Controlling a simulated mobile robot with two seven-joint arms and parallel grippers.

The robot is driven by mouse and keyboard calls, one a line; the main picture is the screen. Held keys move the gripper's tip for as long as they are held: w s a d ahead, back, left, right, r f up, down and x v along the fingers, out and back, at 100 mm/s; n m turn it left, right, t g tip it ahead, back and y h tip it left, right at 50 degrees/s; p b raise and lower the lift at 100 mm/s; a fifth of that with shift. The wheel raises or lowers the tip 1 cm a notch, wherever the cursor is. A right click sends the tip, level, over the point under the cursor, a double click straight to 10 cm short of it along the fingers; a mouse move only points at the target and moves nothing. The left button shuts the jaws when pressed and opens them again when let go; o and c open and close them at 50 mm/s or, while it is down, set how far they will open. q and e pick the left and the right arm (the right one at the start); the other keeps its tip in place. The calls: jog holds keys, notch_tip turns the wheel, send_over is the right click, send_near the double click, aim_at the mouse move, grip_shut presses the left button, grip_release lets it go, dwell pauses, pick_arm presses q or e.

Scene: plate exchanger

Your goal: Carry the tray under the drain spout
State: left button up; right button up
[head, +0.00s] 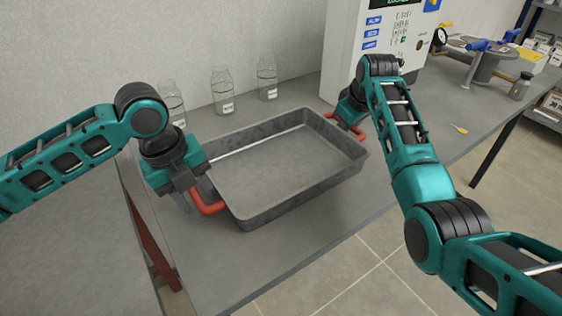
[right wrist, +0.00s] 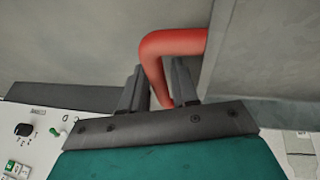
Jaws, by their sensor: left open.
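The tray (head: 300,199) is a grey, empty, shallow rectangular pan lying on the bench, with a red handle at each end. My left gripper (head: 191,197) is open at the left red handle (head: 210,208); its fingertips are partly hidden. My right gripper (head: 347,112) is at the far right red handle (head: 345,127). In the right wrist view, that red handle (right wrist: 155,62) passes between the fingers of my right gripper (right wrist: 158,90), which look open with a small gap on one side. No drain spout is clearly visible.
Several labelled glass bottles (head: 222,90) stand behind the tray by the wall. A white instrument cabinet (head: 345,50) stands behind my right gripper. Grey equipment with blue handles (head: 485,62) and a small yellow item (head: 460,129) are on the bench at right. The bench's front edge is near the tray.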

pick_arm(q)
jog(key=c, duration=0.6)
pick_arm(e)
grip_shut()
pick_arm(q)
grip_shut()
jog(key=shift+r, duration=0.1)
pick_arm(e)
jog(key=shift+r, duration=0.1)
